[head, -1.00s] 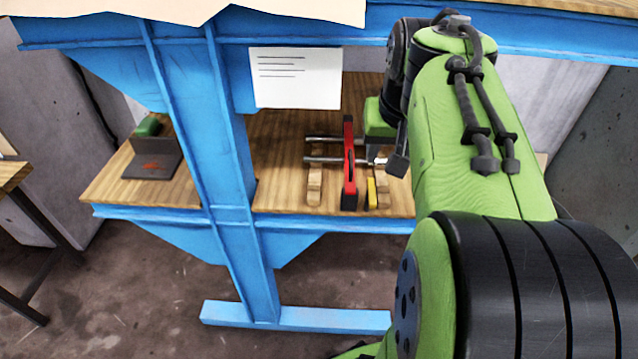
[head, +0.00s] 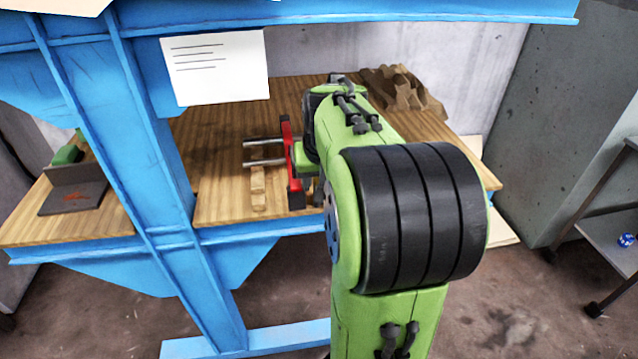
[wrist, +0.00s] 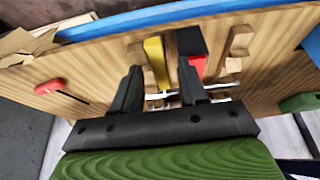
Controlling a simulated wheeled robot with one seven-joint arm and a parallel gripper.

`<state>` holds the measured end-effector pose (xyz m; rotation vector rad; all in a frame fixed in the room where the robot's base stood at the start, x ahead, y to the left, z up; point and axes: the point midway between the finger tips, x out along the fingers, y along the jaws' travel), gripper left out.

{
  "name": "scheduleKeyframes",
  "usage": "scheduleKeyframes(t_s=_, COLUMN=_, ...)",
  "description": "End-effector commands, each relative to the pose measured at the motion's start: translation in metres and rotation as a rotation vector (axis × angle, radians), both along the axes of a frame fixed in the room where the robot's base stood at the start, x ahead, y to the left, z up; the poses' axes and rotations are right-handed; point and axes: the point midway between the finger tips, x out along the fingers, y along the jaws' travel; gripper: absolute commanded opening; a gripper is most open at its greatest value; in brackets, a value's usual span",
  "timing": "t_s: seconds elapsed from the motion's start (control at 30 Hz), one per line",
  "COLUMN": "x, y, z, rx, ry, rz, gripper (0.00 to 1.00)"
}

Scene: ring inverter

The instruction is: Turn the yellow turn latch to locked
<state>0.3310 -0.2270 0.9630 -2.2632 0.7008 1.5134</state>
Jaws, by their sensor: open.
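A yellow piece, seemingly the turn latch (wrist: 155,52), shows in the wrist view beside a red and black bar. In the head view only a thin yellow sliver (head: 316,190) shows beside my arm. My gripper (wrist: 160,68) is open, its dark fingers pointing at the fixture. The yellow piece appears between the two fingertips in the wrist view, with nothing gripped. I cannot tell how far it is from the fingers. The head view hides my fingers behind my arm. The latch's angle is hard to read.
The red bar (head: 292,165) crosses metal rods (head: 264,160) beside a wooden block (head: 258,188) on the wooden bench (head: 225,185). A blue post (head: 150,150) stands left. A grey bracket (head: 75,190) lies farther left.

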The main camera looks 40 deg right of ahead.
Motion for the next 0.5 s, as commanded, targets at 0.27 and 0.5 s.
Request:
scheduleKeyframes(t_s=0.27, x=0.0002, y=0.0001, z=0.0009, rx=-0.001, ry=-0.001, rz=0.0, gripper=0.3)
scheduleKeyframes(t_s=0.5, x=0.0001, y=0.0002, z=0.0011, rx=-0.001, ry=-0.001, rz=0.0, gripper=0.0)
